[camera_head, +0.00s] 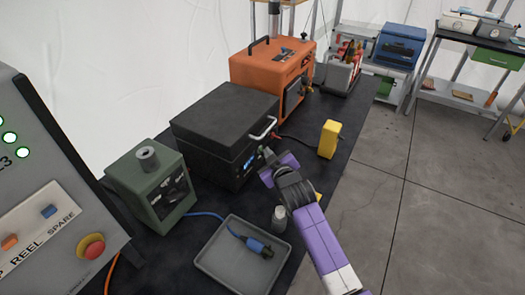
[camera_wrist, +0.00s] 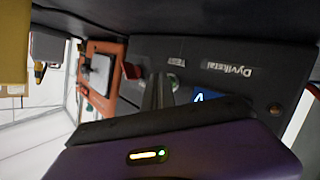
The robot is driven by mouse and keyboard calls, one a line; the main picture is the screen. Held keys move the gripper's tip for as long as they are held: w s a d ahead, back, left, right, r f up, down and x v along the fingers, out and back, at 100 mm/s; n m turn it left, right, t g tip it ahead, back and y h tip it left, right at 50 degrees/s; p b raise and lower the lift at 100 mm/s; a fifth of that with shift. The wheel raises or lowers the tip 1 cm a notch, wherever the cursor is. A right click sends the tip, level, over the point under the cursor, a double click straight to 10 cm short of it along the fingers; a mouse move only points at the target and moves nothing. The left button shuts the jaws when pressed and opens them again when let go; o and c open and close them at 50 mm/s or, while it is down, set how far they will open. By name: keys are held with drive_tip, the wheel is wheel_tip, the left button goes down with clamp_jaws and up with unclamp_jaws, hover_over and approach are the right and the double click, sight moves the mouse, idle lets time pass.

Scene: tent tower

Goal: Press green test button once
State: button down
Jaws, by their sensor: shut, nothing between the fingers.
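The black case (camera_head: 222,112) stands on the dark table, with a small blue display on its front panel. In the wrist view its front panel (camera_wrist: 225,68) appears turned on its side, with the display (camera_wrist: 204,97) lit blue. The small green test button (camera_wrist: 174,84) sits beside a short printed label, partly hidden by my fingers. My gripper (camera_head: 266,153) is shut and empty, its tips right at the case's front. In the wrist view the shut fingers (camera_wrist: 160,92) overlap the button's edge. I cannot tell whether they touch it.
A yellow block (camera_head: 329,139) stands right of my gripper. A grey tray (camera_head: 213,269) with a blue connector (camera_head: 256,246) lies in front. A green box (camera_head: 150,185) stands left, and an orange unit (camera_head: 270,72) behind. A silver handle (camera_head: 264,129) juts from the case near my gripper.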

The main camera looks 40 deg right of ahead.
drive_tip(key=shift+r, duration=0.1)
idle(0.4)
drive_tip(key=shift+s+d+p, duration=0.25)
drive_tip(key=shift+s+p, duration=0.35)
drive_tip(key=shift+s, duration=0.2)
drive_tip(key=shift+s+d+p, duration=0.2)
drive_tip(key=shift+s+p, duration=0.2)
drive_tip(key=shift+s, duration=0.1)
drive_tip(key=shift+s+d+p, duration=0.2)
drive_tip(key=shift+s+p, duration=0.15)
drive_tip(key=shift+s, duration=0.15)
drive_tip(key=shift+s+d+p, duration=0.2)
drive_tip(key=shift+s+d, duration=0.05)
drive_tip(key=shift+s, duration=0.45)
drive_tip(key=shift+s+d+p, duration=0.15)
drive_tip(key=shift+s+d, duration=0.05)
drive_tip(key=shift+s, duration=0.45)
